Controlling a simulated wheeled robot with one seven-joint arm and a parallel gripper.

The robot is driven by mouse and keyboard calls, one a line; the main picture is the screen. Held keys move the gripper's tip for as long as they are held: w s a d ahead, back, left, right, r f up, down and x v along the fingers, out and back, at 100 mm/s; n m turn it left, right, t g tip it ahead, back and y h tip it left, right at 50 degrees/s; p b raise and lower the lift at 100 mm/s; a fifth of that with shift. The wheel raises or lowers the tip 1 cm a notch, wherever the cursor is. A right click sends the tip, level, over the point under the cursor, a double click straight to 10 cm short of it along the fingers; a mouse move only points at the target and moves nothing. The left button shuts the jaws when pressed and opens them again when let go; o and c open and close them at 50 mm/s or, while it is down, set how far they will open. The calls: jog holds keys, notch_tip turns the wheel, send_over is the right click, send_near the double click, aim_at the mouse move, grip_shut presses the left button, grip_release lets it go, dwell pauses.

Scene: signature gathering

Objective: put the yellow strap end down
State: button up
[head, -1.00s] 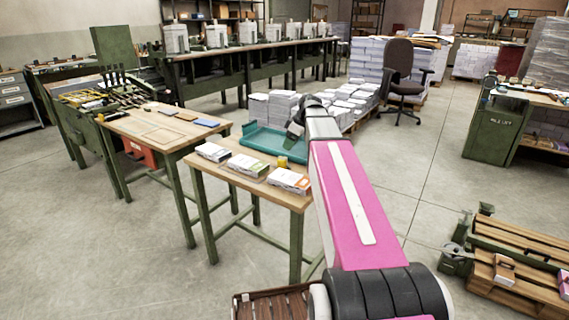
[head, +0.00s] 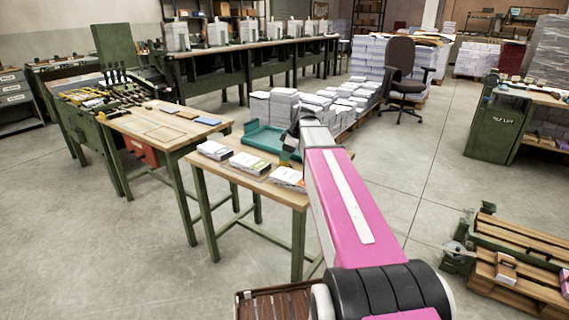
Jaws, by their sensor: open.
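My gripper (head: 290,146) is small and dark at the far end of my pink arm, over the right part of the small wooden table (head: 228,184). It is open, and its fingertips are hard to make out. It is close above the table, near the teal tray and the row of stacks. I cannot make out a yellow strap end; the spot by my gripper is partly covered by my arm.
A teal tray (head: 262,139) lies at the table's back edge. White stacks (head: 215,150), (head: 249,163) and (head: 288,177) line its front. Another wooden table (head: 165,138) stands left. Paper piles (head: 284,101) and a chair (head: 401,75) stand behind.

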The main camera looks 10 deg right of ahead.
jog(key=x, duration=0.4)
jog(key=c, duration=0.8)
jog(key=shift+r, duration=0.1)
